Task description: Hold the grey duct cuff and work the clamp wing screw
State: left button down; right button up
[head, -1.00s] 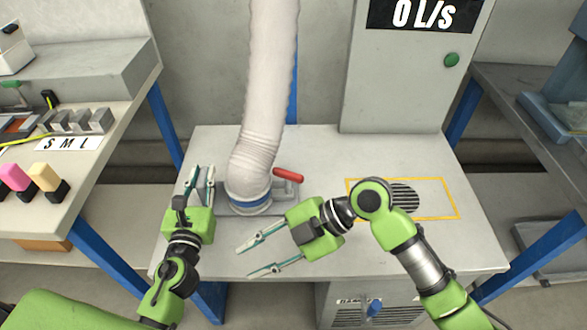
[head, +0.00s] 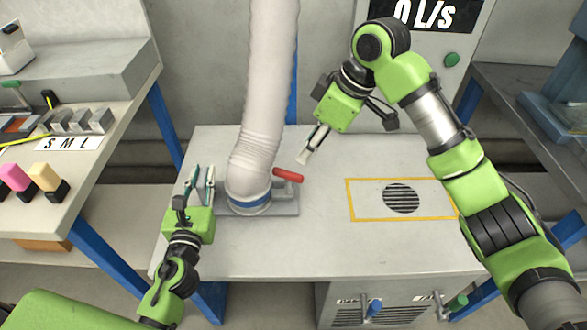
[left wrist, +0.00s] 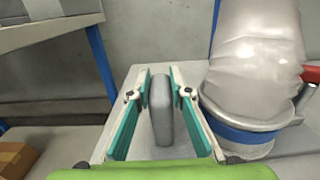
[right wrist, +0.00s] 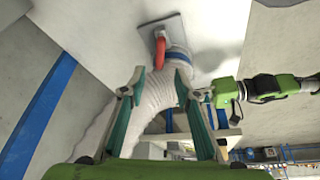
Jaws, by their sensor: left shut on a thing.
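A pale duct (head: 262,100) comes down to a grey cuff with a blue clamp band (head: 250,206) on a base plate. My left gripper (head: 202,176) is at the duct's left; in the left wrist view, its fingers are on either side of a grey upright rounded piece (left wrist: 162,108), and it is shut on that piece. How the piece joins the cuff is hidden. My right gripper (head: 305,156) is above and right of the red handle (head: 288,175), pointing down-left. Its fingers stand apart and empty in the right wrist view (right wrist: 158,85).
The red handle sits at the base plate's right (head: 288,207). A yellow-framed round grille (head: 401,198) is to its right on the grey bench. A cabinet with a "0 L/s" display (head: 425,14) stands behind. The bench front (head: 320,240) is clear.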

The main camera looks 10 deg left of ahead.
aim_at(291, 173)
jog(key=x, duration=1)
grip_shut()
